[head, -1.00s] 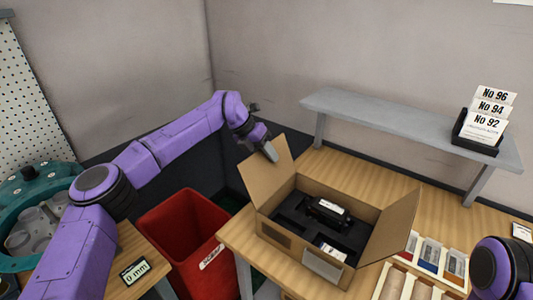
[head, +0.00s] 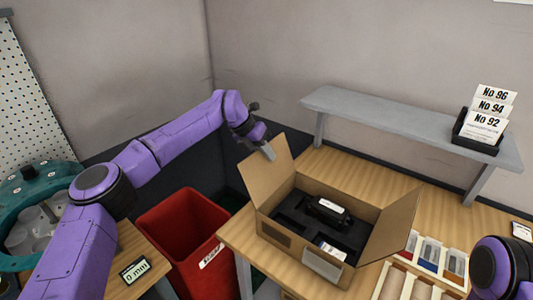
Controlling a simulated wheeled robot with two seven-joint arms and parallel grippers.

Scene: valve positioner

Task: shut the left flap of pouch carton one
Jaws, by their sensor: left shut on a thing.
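An open cardboard carton (head: 288,254) stands on the wooden table, with its left flap (head: 265,172) standing up and its right flap (head: 394,226) splayed outward. Inside, a black device with a white label (head: 327,207) lies in a dark insert (head: 290,214), with a small white packet (head: 331,250) near the front. My left gripper (head: 267,151) is at the top edge of the left flap, shut on it; the fingertips are small in view. My right gripper is out of view; only part of my right arm shows at the lower right.
A red bin (head: 187,236) stands left of the table (head: 340,166). A grey shelf (head: 400,120) behind the carton holds a black card holder (head: 478,136). Trays of coloured items (head: 430,256) lie right of the carton. A small display (head: 136,269) sits at lower left.

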